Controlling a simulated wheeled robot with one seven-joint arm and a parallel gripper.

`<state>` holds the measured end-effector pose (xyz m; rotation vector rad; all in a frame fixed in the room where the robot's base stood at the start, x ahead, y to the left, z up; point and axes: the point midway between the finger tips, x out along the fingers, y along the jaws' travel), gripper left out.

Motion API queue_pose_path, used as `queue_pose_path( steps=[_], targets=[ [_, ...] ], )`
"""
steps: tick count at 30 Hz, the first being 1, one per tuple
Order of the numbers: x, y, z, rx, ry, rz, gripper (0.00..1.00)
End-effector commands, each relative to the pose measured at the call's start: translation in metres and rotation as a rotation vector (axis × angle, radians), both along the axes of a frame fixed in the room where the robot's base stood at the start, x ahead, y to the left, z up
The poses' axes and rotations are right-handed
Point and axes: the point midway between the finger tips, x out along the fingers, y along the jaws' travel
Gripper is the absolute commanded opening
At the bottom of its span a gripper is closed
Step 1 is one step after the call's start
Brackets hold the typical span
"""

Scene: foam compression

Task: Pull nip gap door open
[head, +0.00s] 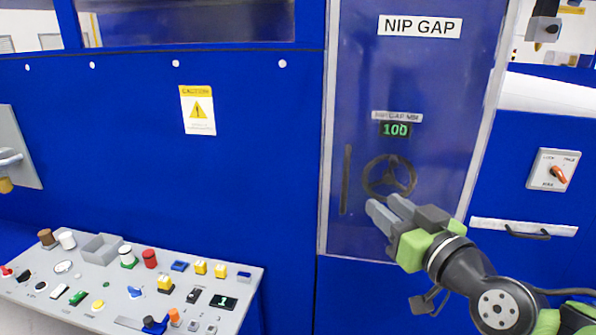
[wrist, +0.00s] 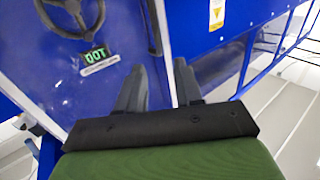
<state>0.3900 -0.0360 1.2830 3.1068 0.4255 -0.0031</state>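The nip gap door (head: 350,80) is a tall clear panel with a light frame and a "NIP GAP" label; it looks closed. Its dark vertical handle (head: 346,180) is at the lower left of the door. In the wrist view the handle (wrist: 153,28) lies ahead of the fingers, near the door's edge. My gripper (head: 383,208) is in front of the lower door, right of the handle in the head view. Its two fingers (wrist: 158,82) are apart with nothing between them. I cannot tell its exact distance from the door.
A dark handwheel (head: 390,176) and a green "100" display (head: 395,130) show through the door. A sloped control panel (head: 130,285) with several buttons stands at lower left. A rotary switch (head: 554,170) and a drawer-like handle (head: 527,231) are at right.

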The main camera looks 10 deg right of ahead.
Motion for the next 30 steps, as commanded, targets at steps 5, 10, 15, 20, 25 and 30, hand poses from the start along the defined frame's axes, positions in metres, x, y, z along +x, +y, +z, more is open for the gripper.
queue_pose_path(
  steps=[5, 10, 15, 20, 25, 30],
  targets=[
    [0.027, 0.009, 0.002, 0.000, 0.002, 0.005, 0.35],
    [0.069, 0.021, 0.003, 0.001, 0.005, 0.007, 0.35],
    [0.110, 0.033, 0.003, 0.000, 0.003, 0.006, 0.35],
    [0.138, 0.041, 0.002, -0.001, 0.003, 0.005, 0.35],
    [0.150, 0.044, 0.001, 0.001, 0.001, 0.002, 0.35],
    [0.150, 0.044, 0.000, 0.001, 0.001, 0.002, 0.35]
  ],
)
